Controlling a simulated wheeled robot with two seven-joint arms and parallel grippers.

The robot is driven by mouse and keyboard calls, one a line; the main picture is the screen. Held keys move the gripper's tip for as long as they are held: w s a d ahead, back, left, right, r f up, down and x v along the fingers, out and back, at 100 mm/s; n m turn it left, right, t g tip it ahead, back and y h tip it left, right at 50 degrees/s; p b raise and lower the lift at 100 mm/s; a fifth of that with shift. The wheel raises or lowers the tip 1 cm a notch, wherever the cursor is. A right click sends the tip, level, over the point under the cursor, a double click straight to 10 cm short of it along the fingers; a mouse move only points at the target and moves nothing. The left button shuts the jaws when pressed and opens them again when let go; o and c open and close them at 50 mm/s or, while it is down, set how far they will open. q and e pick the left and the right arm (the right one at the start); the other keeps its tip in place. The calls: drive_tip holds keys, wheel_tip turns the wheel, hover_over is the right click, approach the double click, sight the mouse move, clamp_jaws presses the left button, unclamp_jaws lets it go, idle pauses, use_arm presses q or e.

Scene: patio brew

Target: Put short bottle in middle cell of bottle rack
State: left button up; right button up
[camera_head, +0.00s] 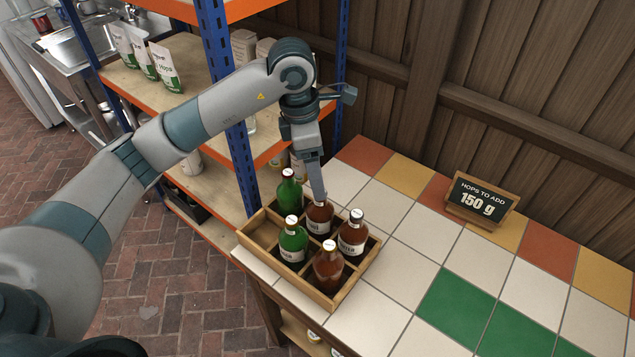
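The wooden bottle rack (287,273) stands on the tiled counter, divided into cells. A brown bottle (320,220) stands upright near the rack's middle, directly below my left gripper (319,193). The gripper points down, and its fingertips overlap this bottle's top. I see the fingers edge-on, so I cannot tell whether they are closed on its neck. Green bottles stand at the back left (290,196) and front left (293,243). Other brown bottles stand at the right (352,236) and front (328,267). Bottle heights are hard to compare from above. My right gripper is out of view.
A small chalkboard sign (480,200) reading "HOPS TO ADD 150 g" stands on the counter. The counter (420,230) right of the rack is clear. An orange and blue shelf unit (235,150) with pouches and jars stands behind and left. A wooden fence (480,90) backs the counter.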

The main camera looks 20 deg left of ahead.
use_arm(q)
drive_tip(key=shift+r, duration=0.15)
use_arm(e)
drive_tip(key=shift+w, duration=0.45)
